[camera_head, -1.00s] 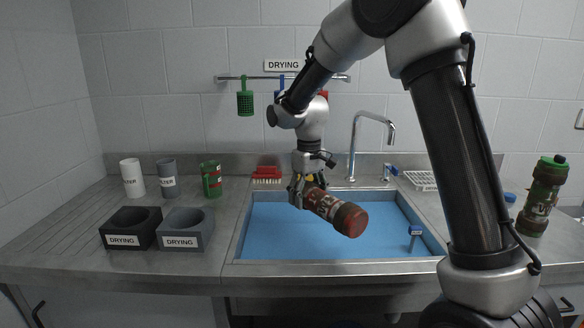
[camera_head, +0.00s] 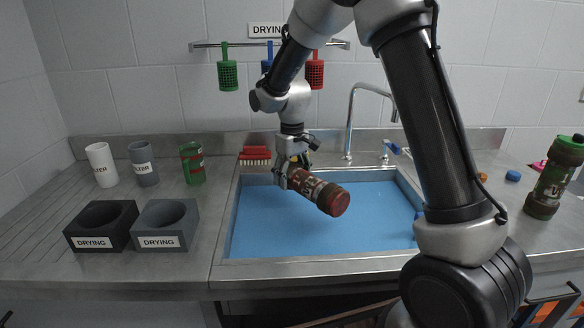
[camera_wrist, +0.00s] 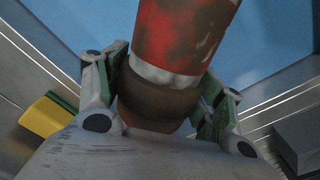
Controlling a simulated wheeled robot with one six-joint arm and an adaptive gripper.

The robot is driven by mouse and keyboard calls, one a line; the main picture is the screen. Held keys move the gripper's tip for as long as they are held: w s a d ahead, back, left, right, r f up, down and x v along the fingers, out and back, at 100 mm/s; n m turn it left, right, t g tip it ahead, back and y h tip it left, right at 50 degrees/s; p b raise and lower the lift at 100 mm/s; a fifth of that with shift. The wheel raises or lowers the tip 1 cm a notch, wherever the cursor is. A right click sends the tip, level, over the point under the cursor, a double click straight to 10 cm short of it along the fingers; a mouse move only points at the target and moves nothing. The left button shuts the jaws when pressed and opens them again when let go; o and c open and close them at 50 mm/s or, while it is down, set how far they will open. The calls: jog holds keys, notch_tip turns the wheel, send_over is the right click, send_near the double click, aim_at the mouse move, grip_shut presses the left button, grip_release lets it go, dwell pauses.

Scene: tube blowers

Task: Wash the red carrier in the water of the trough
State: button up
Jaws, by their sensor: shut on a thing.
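The red carrier (camera_head: 313,187) is a red cylinder with brown smudged ends and a pale label, tilted down to the right. My gripper (camera_head: 286,173) is shut on its upper left end and holds it over the trough. In the wrist view the carrier (camera_wrist: 182,35) runs up from between the fingers of my gripper (camera_wrist: 160,108), showing dark stains. The trough (camera_head: 226,222) is a steel basin filled with blue water (camera_head: 270,232). The carrier appears above the water, but I cannot tell whether its lower end touches it.
A red brush (camera_head: 255,155) lies at the back rim. A tap (camera_head: 350,120) rises behind. A dirty green carrier (camera_head: 553,180) stands right.

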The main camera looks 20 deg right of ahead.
jog(key=shift+f, duration=7.45)
jog(key=shift+a, duration=0.1)
jog(key=shift+w+a, duration=0.1)
jog(key=shift+a, duration=0.35)
jog(key=shift+d, duration=0.15)
jog(key=shift+d, duration=0.45)
jog(key=shift+a, duration=0.6)
jog(key=shift+r, duration=0.1)
